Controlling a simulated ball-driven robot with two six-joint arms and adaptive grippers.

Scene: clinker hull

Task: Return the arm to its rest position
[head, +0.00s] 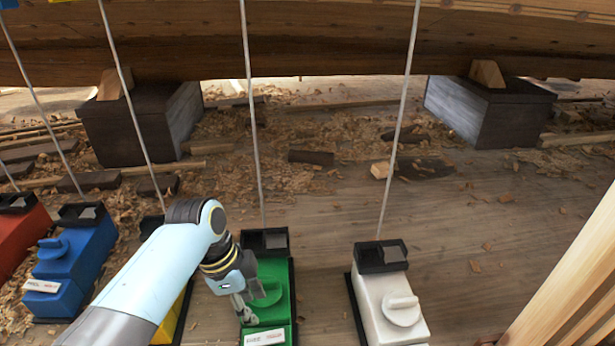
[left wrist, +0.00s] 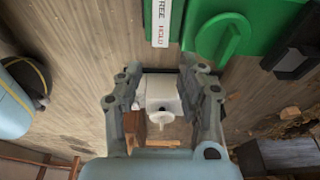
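My left gripper (head: 243,310) is low beside the dial of the green box (head: 270,272), at the dial's left in the head view. In the left wrist view its two fingers (left wrist: 160,70) stand apart, clear of the green dial (left wrist: 232,38). Nothing is visibly gripped at the tips. The FREE/HOLD label (left wrist: 161,24) shows on the green box. My right gripper is in neither view.
A white box (head: 388,305) stands to the right, a blue box (head: 75,262) and a red box (head: 20,235) to the left. Thin rods rise from the boxes. The hull (head: 300,40) rests on dark blocks behind. Shavings litter the floor.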

